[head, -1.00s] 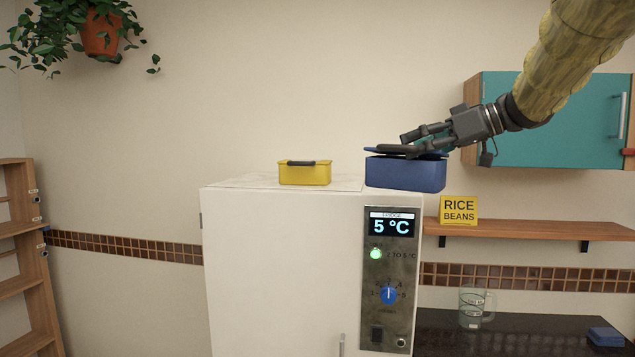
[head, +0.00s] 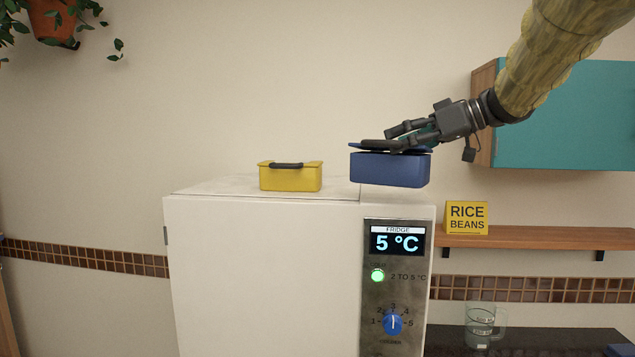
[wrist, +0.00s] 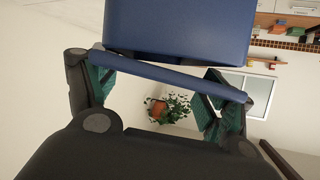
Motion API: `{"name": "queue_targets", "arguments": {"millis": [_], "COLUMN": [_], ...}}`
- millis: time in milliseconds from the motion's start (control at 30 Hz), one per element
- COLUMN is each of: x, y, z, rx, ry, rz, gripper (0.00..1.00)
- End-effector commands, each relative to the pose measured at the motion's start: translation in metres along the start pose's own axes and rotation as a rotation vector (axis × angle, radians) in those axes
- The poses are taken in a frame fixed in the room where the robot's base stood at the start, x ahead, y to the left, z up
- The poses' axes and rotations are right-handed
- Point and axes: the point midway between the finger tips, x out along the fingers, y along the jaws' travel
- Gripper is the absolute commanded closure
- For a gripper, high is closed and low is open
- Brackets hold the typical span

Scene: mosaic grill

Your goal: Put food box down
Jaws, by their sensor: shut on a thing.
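A blue food box (head: 390,170) with a dark handle hangs from my gripper (head: 402,143) over the right part of the white fridge's top (head: 225,187). My gripper is shut on the box at its handle and lid. In the wrist view the blue box (wrist: 180,28) fills the upper middle, with the gripper's fingers (wrist: 165,95) at both ends of a blue bar. Whether the box's underside touches the fridge top cannot be told. A yellow food box (head: 290,178) with a dark handle stands upright on the fridge top, left of the blue box and apart from it.
The fridge front has a control panel (head: 395,290) reading 5 °C. A wooden shelf (head: 540,238) with a yellow "RICE BEANS" sign (head: 467,217) is at right, below a teal cabinet (head: 570,110). A glass mug (head: 482,325) stands on the dark counter. The fridge top's left side is clear.

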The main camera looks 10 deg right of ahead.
Motion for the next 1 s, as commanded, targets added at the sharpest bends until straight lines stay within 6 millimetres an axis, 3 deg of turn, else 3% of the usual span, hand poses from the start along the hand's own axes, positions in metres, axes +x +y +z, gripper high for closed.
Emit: {"name": "queue_targets", "arguments": {"millis": [167, 700, 1000], "x": [0.004, 0.060, 0.078], "y": [0.018, 0.106, 0.130], "z": [-0.010, -0.033, -0.039], "rx": [-0.001, 0.003, 0.000], "ry": [0.004, 0.001, 0.002], "rz": [0.006, 0.005, 0.004], "gripper": [0.88, 0.88, 0.88]}}
